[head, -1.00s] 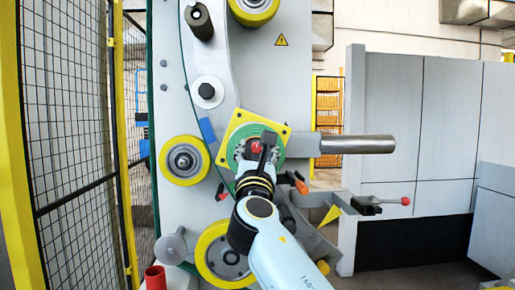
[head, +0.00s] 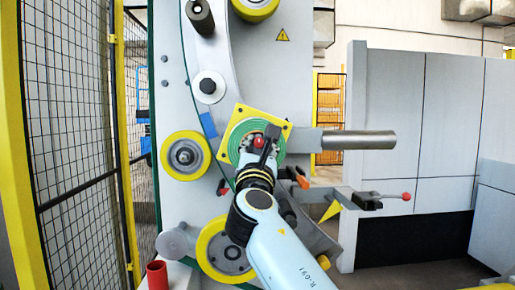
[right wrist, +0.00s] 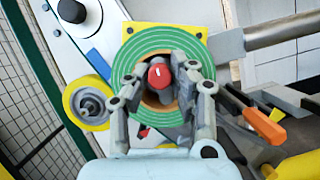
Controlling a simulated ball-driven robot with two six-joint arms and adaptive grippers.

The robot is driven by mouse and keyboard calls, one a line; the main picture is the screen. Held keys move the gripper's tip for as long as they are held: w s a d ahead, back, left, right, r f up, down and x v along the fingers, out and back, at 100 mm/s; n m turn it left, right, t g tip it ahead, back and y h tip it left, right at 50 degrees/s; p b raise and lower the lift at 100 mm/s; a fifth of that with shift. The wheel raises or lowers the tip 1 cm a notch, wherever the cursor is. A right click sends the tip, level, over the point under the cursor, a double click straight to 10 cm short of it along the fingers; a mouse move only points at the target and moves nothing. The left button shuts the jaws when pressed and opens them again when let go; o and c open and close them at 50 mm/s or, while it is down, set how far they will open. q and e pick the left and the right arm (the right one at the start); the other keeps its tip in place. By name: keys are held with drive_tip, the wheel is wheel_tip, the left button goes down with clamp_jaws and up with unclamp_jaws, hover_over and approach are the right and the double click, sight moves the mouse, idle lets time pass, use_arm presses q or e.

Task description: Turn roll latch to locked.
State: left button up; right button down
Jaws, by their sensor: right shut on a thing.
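A red knob (head: 258,142), which I take to be the roll latch, sits at the center of a green ring roll (head: 235,138) on a yellow square plate (head: 284,128). In the right wrist view the knob (right wrist: 160,74) carries a small white mark that points nearly straight up. My right gripper (head: 262,145) is at the knob, and its two grey fingers (right wrist: 164,76) are closed on it from both sides. They cover part of the roll's lower half. My left gripper is in neither view.
A grey metal bar (head: 357,140) sticks out to the right of the plate. An orange handle (right wrist: 264,126) lies close to the right finger. Yellow rollers (head: 185,156) stand around the roll. A mesh fence (head: 70,130) runs along the left.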

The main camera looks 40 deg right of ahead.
drive_tip(key=m, duration=0.1)
drive_tip(key=m+g+b, duration=0.1)
drive_tip(key=m+h+b, duration=0.1)
drive_tip(key=m, duration=0.1)
drive_tip(key=shift+s+d+f+g, duration=0.2)
drive_tip(key=shift+d+g, duration=0.1)
drive_tip(key=shift+s+d+f+m+g+y+b, duration=0.2)
drive_tip(key=shift+f+m+g+y, duration=0.65)
drive_tip(key=shift+m, duration=2.6)
drive_tip(key=shift+s+d+f+m+g+y, duration=0.1)
drive_tip(key=shift+d+f+m+g+y, duration=0.3)
drive_tip(key=shift+m+g, duration=1.9)
drive_tip(key=shift+s+d+f+m+t+y+b, duration=0.15)
drive_tip(key=shift+f+m+y, duration=0.5)
drive_tip(key=shift+m, duration=3.9)
drive_tip(key=shift+f, duration=0.25)
drive_tip(key=c, duration=1.2)
unclamp_jaws()
drive_tip(key=shift+o, duration=0.4)
drive_tip(key=shift+r, duration=0.1)
